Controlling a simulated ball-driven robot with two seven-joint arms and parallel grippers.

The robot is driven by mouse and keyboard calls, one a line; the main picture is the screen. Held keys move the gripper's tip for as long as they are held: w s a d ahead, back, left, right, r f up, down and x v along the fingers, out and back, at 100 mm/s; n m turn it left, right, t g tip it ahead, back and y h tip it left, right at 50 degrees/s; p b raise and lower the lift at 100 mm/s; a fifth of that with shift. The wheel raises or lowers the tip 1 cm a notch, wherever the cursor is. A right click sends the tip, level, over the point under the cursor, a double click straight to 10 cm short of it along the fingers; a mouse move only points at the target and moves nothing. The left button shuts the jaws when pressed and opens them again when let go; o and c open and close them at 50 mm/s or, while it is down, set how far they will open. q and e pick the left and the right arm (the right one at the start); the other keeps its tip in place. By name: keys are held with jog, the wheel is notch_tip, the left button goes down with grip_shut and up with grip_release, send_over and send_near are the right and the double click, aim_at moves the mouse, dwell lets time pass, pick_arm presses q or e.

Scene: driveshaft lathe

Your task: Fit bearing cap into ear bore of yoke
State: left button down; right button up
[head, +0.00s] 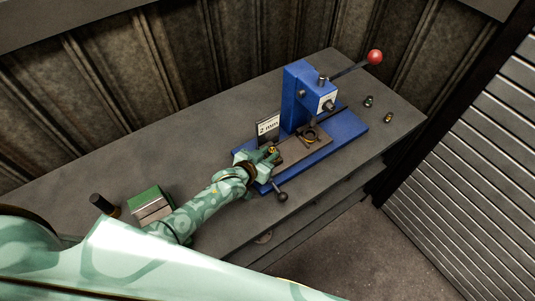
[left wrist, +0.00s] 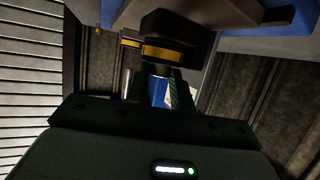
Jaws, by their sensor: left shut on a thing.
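My left gripper (head: 272,154) reaches over the near left end of the blue press and is shut on a small dark part with a yellow band, which looks like the bearing cap (head: 273,149). Its fingers largely hide it in the head view. In the left wrist view a yellow-banded dark part (left wrist: 165,52) shows beyond the gripper (left wrist: 152,85). A ring-shaped part with a dark opening, likely the yoke (head: 310,134), sits on the press bed under the ram, to the right of the gripper and apart from it. My right gripper is not in view.
The blue press (head: 296,95) has a lever with a red ball (head: 375,57) and a dark knob (head: 281,196) in front. A "2 mm" sign (head: 268,126) stands behind the gripper. Two small parts (head: 368,101) (head: 388,118) stand right. A green box (head: 150,203) stands left on the grey bench.

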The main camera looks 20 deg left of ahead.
pick_arm(q)
jog(key=shift+r+p, duration=0.15)
jog(key=shift+p, duration=0.2)
jog(key=c, duration=1.1)
grip_release()
jog(key=p+v, duration=0.3)
jog(key=v, duration=1.3)
jog(key=shift+s, duration=0.15)
jog(key=shift+d, duration=0.1)
